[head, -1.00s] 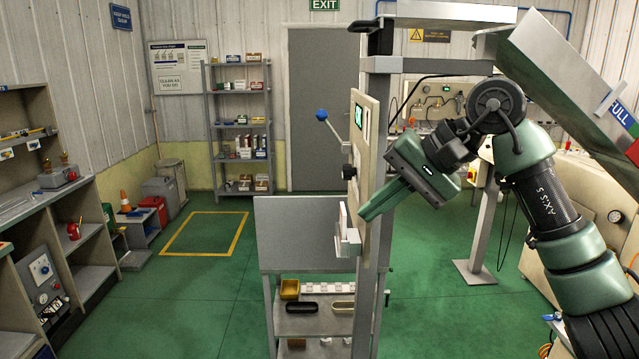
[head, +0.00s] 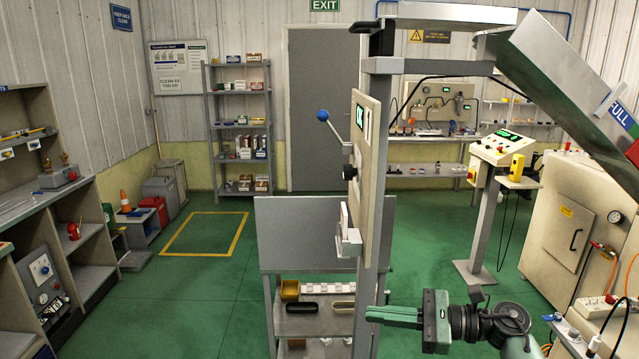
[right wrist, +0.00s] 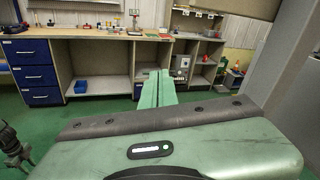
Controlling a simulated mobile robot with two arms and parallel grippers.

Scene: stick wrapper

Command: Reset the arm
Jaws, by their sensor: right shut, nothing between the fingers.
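My right gripper (head: 368,314) is low at the bottom of the head view, right of centre, its green fingers pointing left. The fingers lie together, shut and empty. They show in the right wrist view (right wrist: 157,88) as two green bars side by side, pointing at a workbench beyond. In the head view the fingertips overlap the grey post of the machine frame (head: 372,200); I cannot tell the gap between them. My left gripper is not in view.
The machine panel (head: 364,135) carries a blue-knobbed lever (head: 322,115). A control console (head: 503,148) and cream cabinet (head: 562,235) stand at right. A workbench (right wrist: 110,35) with blue drawers shows in the wrist view. Green floor is open at left centre.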

